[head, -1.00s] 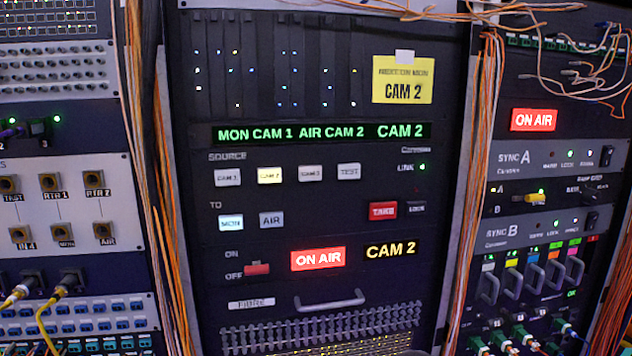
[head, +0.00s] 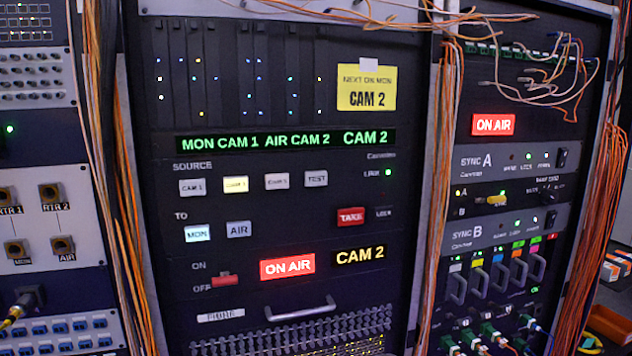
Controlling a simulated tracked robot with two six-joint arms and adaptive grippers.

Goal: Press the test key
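The TEST key (head: 316,178) is a small pale key at the right end of the SOURCE row in the head view. Left of it sit the CAM 1 key (head: 192,187), a lit yellowish key (head: 235,185) and a third pale key (head: 276,181). Below, the MON key (head: 197,234) is lit bluish white, the AIR key (head: 239,229) is grey, and the TAKE key (head: 351,216) is red. The green display (head: 285,140) reads MON CAM 1, AIR CAM 2, CAM 2. Neither gripper shows in the head view.
A yellow note (head: 366,88) reading CAM 2 is on the panel. A red ON/OFF switch (head: 225,280), an ON AIR lamp (head: 287,267) and a metal handle (head: 301,308) sit below the keys. Orange cables (head: 440,190) hang at the rack's sides. Nothing blocks the keys.

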